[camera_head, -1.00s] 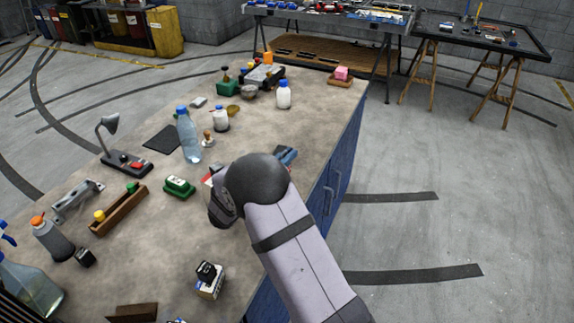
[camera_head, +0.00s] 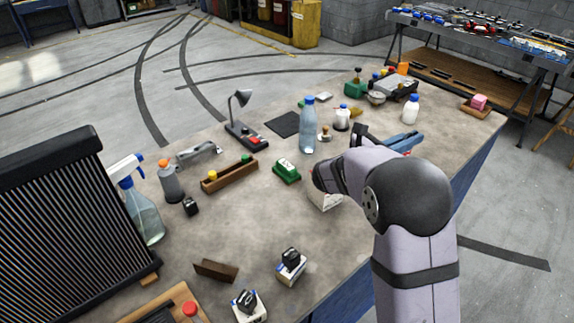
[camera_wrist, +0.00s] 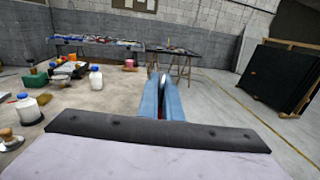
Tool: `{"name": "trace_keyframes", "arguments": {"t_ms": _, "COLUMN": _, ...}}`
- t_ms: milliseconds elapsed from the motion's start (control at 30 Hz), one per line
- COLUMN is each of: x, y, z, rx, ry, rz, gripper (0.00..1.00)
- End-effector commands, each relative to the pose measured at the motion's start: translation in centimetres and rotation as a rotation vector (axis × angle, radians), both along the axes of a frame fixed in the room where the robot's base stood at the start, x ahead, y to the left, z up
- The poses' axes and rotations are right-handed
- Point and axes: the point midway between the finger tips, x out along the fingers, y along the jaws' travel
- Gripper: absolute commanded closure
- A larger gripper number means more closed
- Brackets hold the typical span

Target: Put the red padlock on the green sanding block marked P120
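A green block with a white label (camera_head: 287,172) lies mid-bench in the head view, left of my arm; its marking is too small to read. A small red item (camera_head: 253,141) sits on the dark base of a lamp; I cannot tell whether it is the padlock. My gripper (camera_head: 412,139) is raised over the right side of the bench, pointing away. In the wrist view its blue fingers (camera_wrist: 163,82) lie close together. A little red and something pale show between them, too small to identify, so I cannot tell whether it holds anything.
A clear bottle (camera_head: 308,128) and a desk lamp (camera_head: 240,103) stand behind the green block. A wooden tray (camera_head: 228,178) lies left of it. A pale box (camera_head: 322,199) is partly hidden by my arm.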

Motion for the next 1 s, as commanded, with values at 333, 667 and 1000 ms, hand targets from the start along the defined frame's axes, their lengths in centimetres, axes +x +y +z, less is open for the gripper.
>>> {"name": "trace_keyframes", "arguments": {"t_ms": 333, "x": 5.9, "y": 6.8, "z": -1.8, "rx": 0.0, "ry": 0.003, "rz": 0.237, "gripper": 1.0}}
{"name": "trace_keyframes", "arguments": {"t_ms": 667, "x": 12.4, "y": 20.5, "z": -1.8, "rx": -0.002, "ry": 0.001, "rz": 0.646, "gripper": 1.0}}
{"name": "trace_keyframes", "arguments": {"t_ms": 1000, "x": 13.9, "y": 30.7, "z": -0.6, "rx": -0.003, "ry": 0.005, "rz": 0.927, "gripper": 1.0}}
